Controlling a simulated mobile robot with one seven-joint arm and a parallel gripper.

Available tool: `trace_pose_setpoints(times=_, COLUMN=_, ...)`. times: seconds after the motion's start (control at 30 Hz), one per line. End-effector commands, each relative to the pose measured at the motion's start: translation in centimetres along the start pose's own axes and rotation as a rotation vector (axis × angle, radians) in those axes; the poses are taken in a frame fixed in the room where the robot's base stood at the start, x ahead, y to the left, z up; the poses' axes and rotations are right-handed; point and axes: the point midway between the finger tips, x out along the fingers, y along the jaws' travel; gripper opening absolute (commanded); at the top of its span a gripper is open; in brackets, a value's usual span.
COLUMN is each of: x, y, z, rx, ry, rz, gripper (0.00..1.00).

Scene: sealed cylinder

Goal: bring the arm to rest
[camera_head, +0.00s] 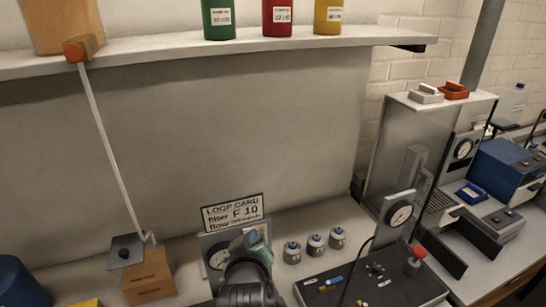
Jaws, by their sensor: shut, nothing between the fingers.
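My arm rises from the bottom edge, just left of the middle. My gripper (254,243) is at its upper end, seen from behind, shut and empty. It is in front of a grey gauge panel (219,246) and covers part of it. A white card (232,212) reading "LOOP CARD, filter F 10, flow" stands above that panel. From this view I cannot tell how far my gripper is from the panel.
Several small grey canisters (292,252) stand right of my gripper. A black board (375,283) with a red knob (418,251) lies further right. A wooden box (148,275) stands left.

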Motion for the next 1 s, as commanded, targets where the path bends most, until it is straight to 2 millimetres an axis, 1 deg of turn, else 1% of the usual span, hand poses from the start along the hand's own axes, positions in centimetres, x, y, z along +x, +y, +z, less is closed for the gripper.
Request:
trace_pose_setpoints(times=0.03, x=-1.0, y=2.1, z=-2.7, rx=0.044, ry=0.090, rz=0.052, gripper=0.00)
trace_pose_setpoints(times=0.07, x=-1.9, y=3.4, z=-4.4, rx=0.070, ry=0.143, rz=0.080, gripper=0.00)
trace_pose_setpoints(times=0.1, x=-3.4, y=5.0, z=-6.6, rx=0.105, ry=0.214, rz=0.115, gripper=0.00)
trace_pose_setpoints(times=0.17, x=-5.9, y=7.3, z=-9.7, rx=0.157, ry=0.323, rz=0.163, gripper=0.00)
trace_pose_setpoints(times=0.2, x=-7.8, y=8.7, z=-11.7, rx=0.190, ry=0.399, rz=0.193, gripper=0.00)
trace_pose_setpoints(times=0.27, x=-11.1, y=10.8, z=-14.3, rx=0.237, ry=0.512, rz=0.235, gripper=0.00)
trace_pose_setpoints(times=0.3, x=-13.4, y=12.0, z=-15.8, rx=0.267, ry=0.589, rz=0.261, gripper=0.00)
trace_pose_setpoints(times=0.37, x=-17.3, y=13.7, z=-17.7, rx=0.308, ry=0.706, rz=0.296, gripper=0.00)
trace_pose_setpoints(times=0.4, x=-19.9, y=14.6, z=-18.8, rx=0.334, ry=0.782, rz=0.315, gripper=0.00)
trace_pose_setpoints(times=0.47, x=-23.8, y=15.7, z=-20.0, rx=0.367, ry=0.892, rz=0.339, gripper=0.00)
trace_pose_setpoints(times=0.5, x=-26.2, y=16.2, z=-20.6, rx=0.386, ry=0.958, rz=0.351, gripper=0.00)
trace_pose_setpoints(times=0.6, x=-31.4, y=17.0, z=-21.4, rx=0.420, ry=1.095, rz=0.372, gripper=0.00)
trace_pose_setpoints(times=0.7, x=-34.7, y=17.4, z=-21.7, rx=0.439, ry=1.184, rz=0.382, gripper=0.00)
trace_pose_setpoints(times=0.8, x=-36.4, y=17.5, z=-21.8, rx=0.447, ry=1.226, rz=0.385, gripper=0.00)
trace_pose_setpoints(times=0.83, x=-36.6, y=17.5, z=-21.8, rx=0.448, ry=1.231, rz=0.385, gripper=0.00)
trace_pose_setpoints(times=1.0, x=-36.7, y=17.5, z=-21.9, rx=0.449, ry=1.234, rz=0.385, gripper=0.00)
